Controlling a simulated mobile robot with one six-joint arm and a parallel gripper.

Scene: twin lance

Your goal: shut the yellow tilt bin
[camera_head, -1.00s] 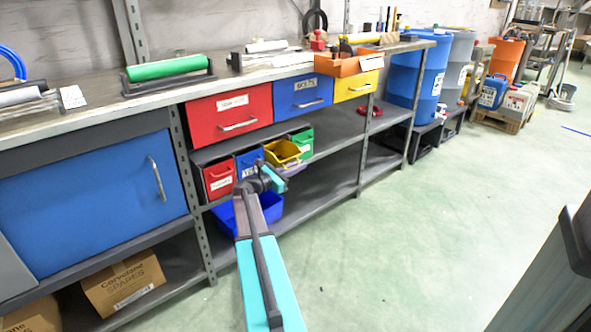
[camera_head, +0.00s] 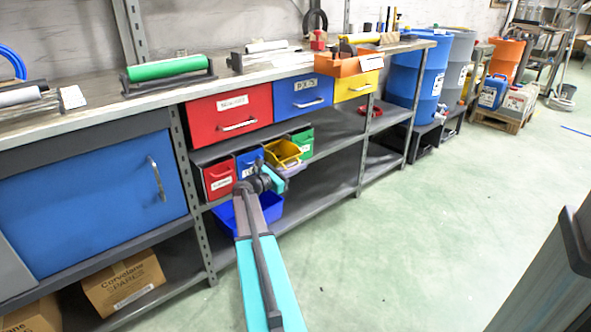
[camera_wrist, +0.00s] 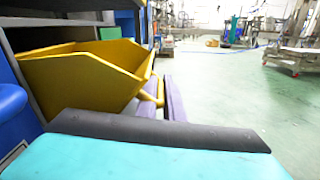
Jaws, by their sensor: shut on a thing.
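The yellow tilt bin (camera_head: 283,153) is tipped out, open at the top, between the blue bin and the green bin under the drawers. In the wrist view it shows large at the left (camera_wrist: 85,75), its inside in sight and a yellow handle (camera_wrist: 160,90) on its front. My gripper (camera_wrist: 162,105) has its purple fingers on either side of this handle and is shut on it. The teal and dark wrist part hides the bottom of the wrist view. In the head view my gripper (camera_head: 293,170) is small, just in front of the yellow bin.
A red bin (camera_head: 219,178), a blue bin (camera_head: 250,161) and a green bin (camera_head: 304,142) stand in the same row. A blue tray (camera_head: 270,208) lies below, partly behind my arm. Red, blue and yellow drawers are above. The green floor at right is clear.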

